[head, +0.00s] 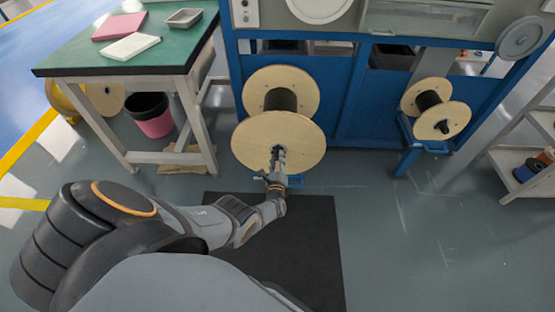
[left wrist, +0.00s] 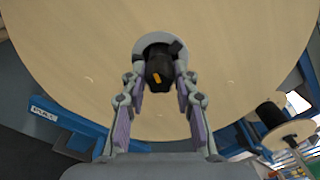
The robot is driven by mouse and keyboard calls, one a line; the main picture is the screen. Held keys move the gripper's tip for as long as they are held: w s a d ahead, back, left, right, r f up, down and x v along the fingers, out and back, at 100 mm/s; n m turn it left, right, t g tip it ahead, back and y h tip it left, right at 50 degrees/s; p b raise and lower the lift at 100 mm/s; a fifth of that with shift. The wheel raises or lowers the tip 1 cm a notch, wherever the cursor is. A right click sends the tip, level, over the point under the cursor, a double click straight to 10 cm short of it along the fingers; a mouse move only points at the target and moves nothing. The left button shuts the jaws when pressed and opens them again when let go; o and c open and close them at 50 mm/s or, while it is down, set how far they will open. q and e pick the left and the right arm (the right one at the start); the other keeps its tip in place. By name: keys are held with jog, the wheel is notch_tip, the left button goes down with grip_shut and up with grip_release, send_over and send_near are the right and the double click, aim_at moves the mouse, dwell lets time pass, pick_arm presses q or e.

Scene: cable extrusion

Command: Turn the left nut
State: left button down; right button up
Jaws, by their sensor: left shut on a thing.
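The left nut (left wrist: 158,68) is a dark knob with a small yellow mark, in front of a grey ring at the centre of a large wooden spool (left wrist: 90,35). In the left wrist view my left gripper (left wrist: 160,80) has its fingers on both sides of the nut and is shut on it. In the head view the wooden spool (head: 262,148) stands at the blue machine, and my left gripper (head: 277,160) reaches its front face. The gripper partly hides the nut there. My right gripper is in neither view.
A smaller spool (head: 443,121) sits on a blue stand to the right. A green-topped table (head: 80,62) and a pink and black bin (head: 152,114) stand on the left. A dark mat (head: 315,255) lies below my arm. A shelf (head: 520,170) stands at the right edge.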

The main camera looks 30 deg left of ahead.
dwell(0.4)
pick_arm(q)
jog(key=c, duration=1)
grip_release()
jog(key=shift+s, duration=0.1)
jog(key=shift+v, duration=3.65)
